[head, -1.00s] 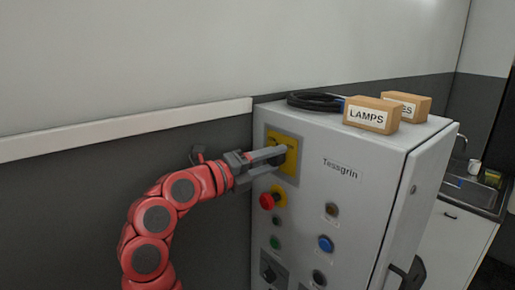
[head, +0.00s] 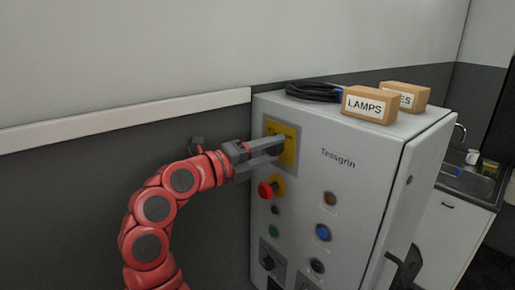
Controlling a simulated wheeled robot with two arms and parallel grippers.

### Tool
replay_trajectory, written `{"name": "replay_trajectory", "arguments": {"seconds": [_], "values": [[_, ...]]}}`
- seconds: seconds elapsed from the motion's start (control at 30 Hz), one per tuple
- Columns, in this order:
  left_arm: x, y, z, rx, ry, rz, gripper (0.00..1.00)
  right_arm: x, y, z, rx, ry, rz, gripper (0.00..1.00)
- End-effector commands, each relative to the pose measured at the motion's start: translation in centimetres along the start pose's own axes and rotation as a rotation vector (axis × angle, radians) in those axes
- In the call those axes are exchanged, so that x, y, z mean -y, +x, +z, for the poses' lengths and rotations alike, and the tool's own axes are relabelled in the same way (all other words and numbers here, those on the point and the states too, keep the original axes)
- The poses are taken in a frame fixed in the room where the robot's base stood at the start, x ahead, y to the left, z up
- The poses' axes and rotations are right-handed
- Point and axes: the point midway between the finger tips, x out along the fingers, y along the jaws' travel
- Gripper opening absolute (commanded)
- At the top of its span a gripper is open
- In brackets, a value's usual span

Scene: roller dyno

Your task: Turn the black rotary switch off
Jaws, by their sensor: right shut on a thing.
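A yellow plate (head: 290,155) sits at the upper left of the front of a grey cabinet marked Tessgrin. My right gripper (head: 277,147) is at this plate, its fingers shut on a dark switch handle that they mostly hide. The handle's angle cannot be told. A second black rotary switch (head: 267,263) shows lower on the cabinet front, on a dark plate, with nothing touching it. My left gripper is not in view.
The grey cabinet (head: 350,195) carries a red emergency button (head: 266,190) just below my gripper, plus several coloured buttons. A LAMPS box (head: 369,105), another box and a coiled black cable (head: 313,92) lie on top. A sink stands at right.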

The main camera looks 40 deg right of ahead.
Motion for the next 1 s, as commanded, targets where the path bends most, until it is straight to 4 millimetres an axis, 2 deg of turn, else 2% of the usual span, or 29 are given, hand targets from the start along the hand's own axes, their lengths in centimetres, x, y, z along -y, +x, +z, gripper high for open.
{"name": "replay_trajectory", "arguments": {"seconds": [0.03,0.33,0.37,0.5,0.53,1.0], "values": [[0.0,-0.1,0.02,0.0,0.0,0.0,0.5,-0.65,0.03,-0.07,-0.001,-0.005,0.014,0.0],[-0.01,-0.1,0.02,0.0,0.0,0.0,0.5,-0.65,0.04,-0.07,-0.002,-0.005,0.014,0.0],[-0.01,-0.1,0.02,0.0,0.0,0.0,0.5,-0.66,0.04,-0.07,-0.001,-0.005,0.013,0.54],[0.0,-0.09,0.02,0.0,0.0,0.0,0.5,-0.52,0.03,-0.05,-0.001,-0.003,0.011,0.79],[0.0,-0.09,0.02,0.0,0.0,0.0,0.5,-0.47,0.03,-0.05,-0.001,-0.003,0.01,0.82],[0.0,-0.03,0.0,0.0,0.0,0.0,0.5,-0.12,0.02,-0.02,0.0,0.0,0.003,0.82]]}}
